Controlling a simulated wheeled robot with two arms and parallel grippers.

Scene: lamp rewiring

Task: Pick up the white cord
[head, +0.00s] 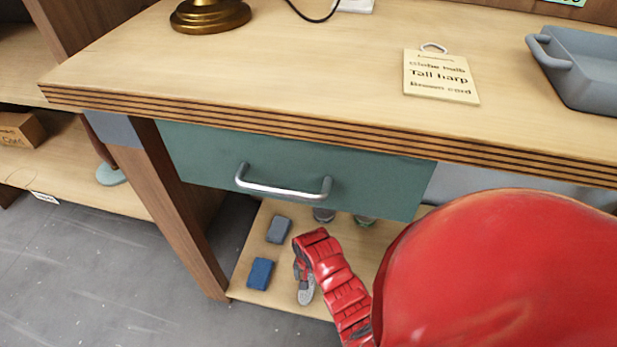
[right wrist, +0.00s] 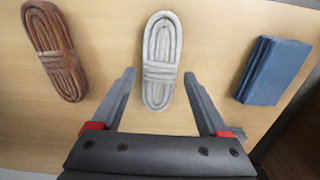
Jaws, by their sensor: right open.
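The white cord (right wrist: 160,45) is a pale, flat coiled bundle with a wrapped middle, lying on a light wood surface in the right wrist view. My right gripper (right wrist: 158,76) is open and empty, its fingertips on either side of the cord's lower half in the picture. I cannot tell its height above the cord. In the head view my red right arm reaches under the workbench, with the gripper (head: 303,275) over the low shelf. There the cord cannot be clearly told from the gripper. My left gripper is not in view.
A brown cord (right wrist: 55,50) lies left of the white one, a blue block (right wrist: 272,70) right. The low shelf (head: 245,293) also holds a grey block (head: 278,230). Above are a closed green drawer (head: 215,160) with a metal handle (head: 283,188) and the bench top (head: 270,80).

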